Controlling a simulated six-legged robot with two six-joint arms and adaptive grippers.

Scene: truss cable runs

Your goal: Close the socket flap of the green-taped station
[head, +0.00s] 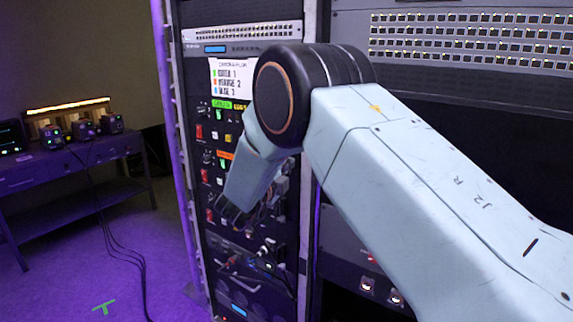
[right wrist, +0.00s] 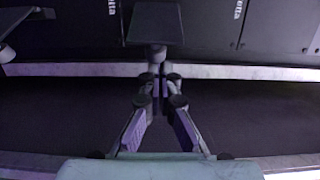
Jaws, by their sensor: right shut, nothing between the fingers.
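The green tape label (head: 221,104) marks the upper station on the tall dark rack panel in the head view. A red switch (head: 199,131) sits just below and left of it. The socket flap is too small to tell, and my right arm hides part of that row. My right gripper (head: 235,216) is low in front of the same panel, below the orange tape (head: 225,155). In the right wrist view, my right gripper (right wrist: 160,78) is shut and empty, with its fingertips together. My left gripper is not in view.
A white label card (head: 233,77) is above the stations. Cables and connectors (head: 262,254) show low on the panel. Another rack with rows of ports (head: 470,35) stands at the right. A bench (head: 70,160) with small devices stands at the left, with open floor (head: 165,245) before it.

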